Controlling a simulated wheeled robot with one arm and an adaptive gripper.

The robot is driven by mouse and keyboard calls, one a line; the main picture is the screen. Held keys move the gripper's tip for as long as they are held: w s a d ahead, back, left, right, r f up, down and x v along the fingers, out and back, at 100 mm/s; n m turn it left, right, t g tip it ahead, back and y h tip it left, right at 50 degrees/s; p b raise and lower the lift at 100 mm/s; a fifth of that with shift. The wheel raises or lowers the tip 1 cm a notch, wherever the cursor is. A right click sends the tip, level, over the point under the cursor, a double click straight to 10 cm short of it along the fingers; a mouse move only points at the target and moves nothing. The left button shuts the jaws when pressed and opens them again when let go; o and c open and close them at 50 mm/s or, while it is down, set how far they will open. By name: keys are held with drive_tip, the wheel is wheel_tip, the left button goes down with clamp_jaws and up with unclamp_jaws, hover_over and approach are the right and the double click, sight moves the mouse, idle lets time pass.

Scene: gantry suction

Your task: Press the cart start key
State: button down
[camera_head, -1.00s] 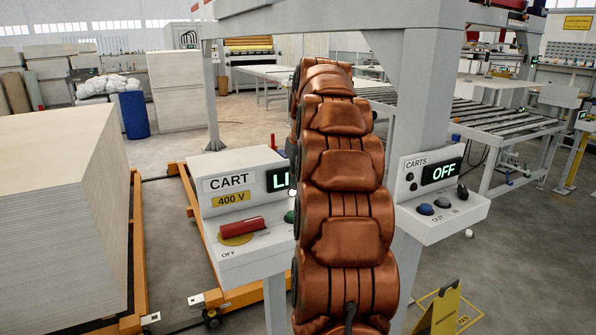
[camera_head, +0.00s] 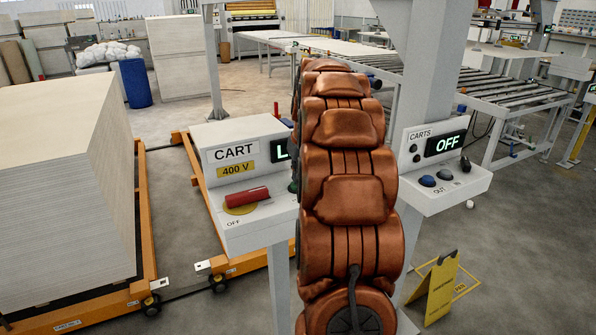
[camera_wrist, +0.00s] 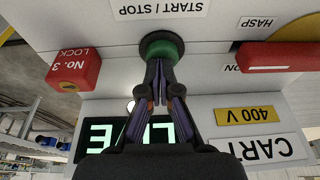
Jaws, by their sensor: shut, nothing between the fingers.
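The cart box (camera_head: 213,140), labelled CART and 400 V, stands left of my arm in the head view. In the wrist view the green round key (camera_wrist: 161,47) sits in a dark ring near a START / STOP label (camera_wrist: 160,8). My gripper (camera_wrist: 161,68) is shut and empty, its fingertips at the key's near edge; whether they touch it I cannot tell. The lit display (camera_wrist: 120,133) is partly hidden behind the fingers. In the head view my arm hides the gripper and nearly all of the key.
A red handle (camera_head: 245,197) lies over a yellow disc on the cart box, and a red lock block (camera_wrist: 75,71) shows in the wrist view. A CARTS box (camera_head: 440,185) reading OFF stands to the right. Stacked boards (camera_head: 60,190) on an orange cart fill the left.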

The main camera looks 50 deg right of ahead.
drive_tip(key=shift+f+b, duration=0.75)
drive_tip(key=shift+f, duration=0.2)
drive_tip(key=shift+s+a+f, duration=0.15)
drive_tip(key=shift+f, duration=0.3)
drive_tip(key=r, duration=0.3)
drive_tip(key=r+p, duration=0.1)
drive_tip(key=r, duration=0.1)
drive_tip(key=shift+w+d+r, duration=0.2)
drive_tip(key=shift+d+r, duration=0.05)
drive_tip(key=b+v, duration=0.2)
drive_tip(key=v, duration=0.7)
drive_tip(key=shift+r, duration=0.35)
drive_tip(key=shift+s, duration=0.1)
